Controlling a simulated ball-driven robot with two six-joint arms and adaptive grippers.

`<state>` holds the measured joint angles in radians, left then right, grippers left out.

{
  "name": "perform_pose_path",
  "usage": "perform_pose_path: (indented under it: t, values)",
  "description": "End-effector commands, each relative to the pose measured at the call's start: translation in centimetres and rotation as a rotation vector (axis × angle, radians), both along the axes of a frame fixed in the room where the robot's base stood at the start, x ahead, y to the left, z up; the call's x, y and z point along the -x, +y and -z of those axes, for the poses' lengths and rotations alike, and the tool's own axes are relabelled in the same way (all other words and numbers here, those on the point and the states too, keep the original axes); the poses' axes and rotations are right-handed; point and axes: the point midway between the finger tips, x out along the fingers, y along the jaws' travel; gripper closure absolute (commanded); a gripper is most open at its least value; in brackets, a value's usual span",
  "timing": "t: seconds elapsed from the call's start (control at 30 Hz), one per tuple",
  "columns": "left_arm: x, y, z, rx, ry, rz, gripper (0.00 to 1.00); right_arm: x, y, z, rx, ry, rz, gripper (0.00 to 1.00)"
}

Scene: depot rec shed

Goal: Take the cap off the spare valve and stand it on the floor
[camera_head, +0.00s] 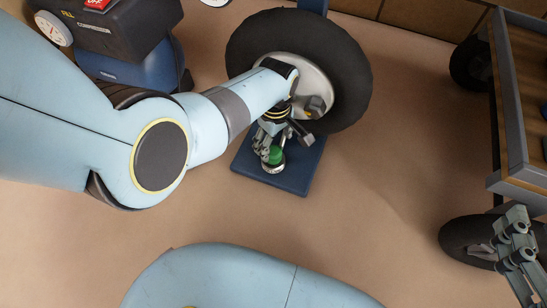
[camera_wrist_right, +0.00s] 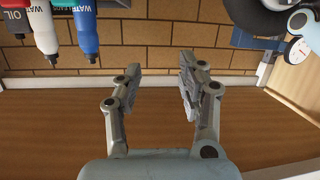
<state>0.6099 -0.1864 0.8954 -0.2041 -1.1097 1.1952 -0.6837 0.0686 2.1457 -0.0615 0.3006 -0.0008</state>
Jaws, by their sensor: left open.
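The spare is a black tyre (camera_head: 345,65) with a pale rim, upright on a blue base plate (camera_head: 306,172) in the head view. A small green cap (camera_head: 275,155) shows low in front of the rim. My left gripper (camera_head: 271,150) is open, with its fingers around or right beside the cap; I cannot tell whether they touch it. My left wrist hides the valve, and a pale round part shows just below the cap. My right gripper (camera_head: 517,257) is over by the cart, and in the right wrist view (camera_wrist_right: 157,88) it is open and empty.
A dark compressor (camera_head: 112,27) with a dial stands at the top left. A cart (camera_head: 515,95) with black wheels stands at the right. Bottles (camera_wrist_right: 85,30) hang at the top left of the right wrist view. The brown floor (camera_head: 360,205) in front of the base plate is clear.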

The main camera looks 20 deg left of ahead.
Motion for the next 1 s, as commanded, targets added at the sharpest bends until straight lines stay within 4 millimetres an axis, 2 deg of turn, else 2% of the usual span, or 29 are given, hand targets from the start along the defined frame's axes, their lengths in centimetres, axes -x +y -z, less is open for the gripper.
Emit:
perform_pose_path:
  t: [0.2,0.5,0.73,1.0]
  values:
    - [0.4,0.1,1.2,-0.001,0.003,0.000,0.28,-2.7,0.5,-4.1,0.000,-0.184,-0.020,0.60]
    - [0.7,0.2,2.5,-0.001,0.003,0.000,0.28,-5.0,1.2,-10.9,0.001,-0.472,-0.055,0.60]
    - [0.9,0.3,3.6,0.000,0.004,0.000,0.28,-5.4,1.9,-16.4,0.001,-0.710,-0.086,0.60]
    - [0.8,0.3,4.9,-0.001,0.003,0.000,0.28,-4.3,2.6,-22.1,0.004,-0.982,-0.124,0.60]
